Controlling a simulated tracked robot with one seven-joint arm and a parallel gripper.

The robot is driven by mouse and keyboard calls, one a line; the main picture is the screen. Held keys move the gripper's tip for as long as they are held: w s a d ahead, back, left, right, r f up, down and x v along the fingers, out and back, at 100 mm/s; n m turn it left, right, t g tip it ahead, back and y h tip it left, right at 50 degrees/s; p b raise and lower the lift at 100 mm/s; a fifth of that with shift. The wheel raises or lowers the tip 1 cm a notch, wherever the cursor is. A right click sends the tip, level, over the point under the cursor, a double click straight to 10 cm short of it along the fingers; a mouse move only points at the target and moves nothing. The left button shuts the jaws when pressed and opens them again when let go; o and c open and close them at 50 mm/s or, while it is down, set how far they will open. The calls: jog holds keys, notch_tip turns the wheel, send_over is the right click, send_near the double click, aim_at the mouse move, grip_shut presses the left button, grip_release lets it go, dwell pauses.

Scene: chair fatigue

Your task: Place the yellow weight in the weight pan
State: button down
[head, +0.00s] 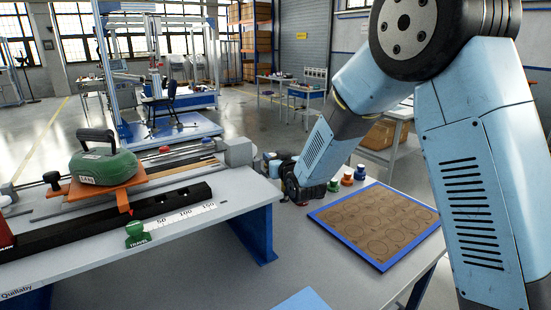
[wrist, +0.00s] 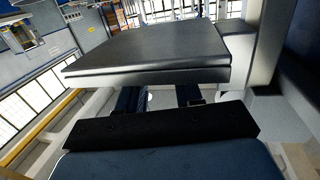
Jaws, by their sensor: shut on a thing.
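My gripper (head: 291,190) is low over the table, left of the board, and mostly dark in the head view. In the wrist view my gripper (wrist: 168,98) shows two broad dark jaws with a narrow gap. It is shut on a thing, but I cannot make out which. I see no clearly yellow weight; it may be hidden by my gripper. Small knobbed weights stand just right of my gripper: a green one (head: 334,186), an orange one (head: 347,180) and another (head: 360,173). I cannot pick out a weight pan with certainty.
A green handled weight (head: 103,167) sits on an orange plate (head: 130,189) on the test bench at left. A green TRAVEL knob (head: 137,236) is at the scale. A blue-edged brown board (head: 385,222) with ring outlines lies right of my gripper.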

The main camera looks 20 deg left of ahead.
jog(key=c, duration=0.7)
grip_release()
jog(key=shift+c, duration=0.2)
jog(key=v, duration=1.2)
jog(key=shift+r, duration=0.15)
jog(key=shift+d, duration=0.1)
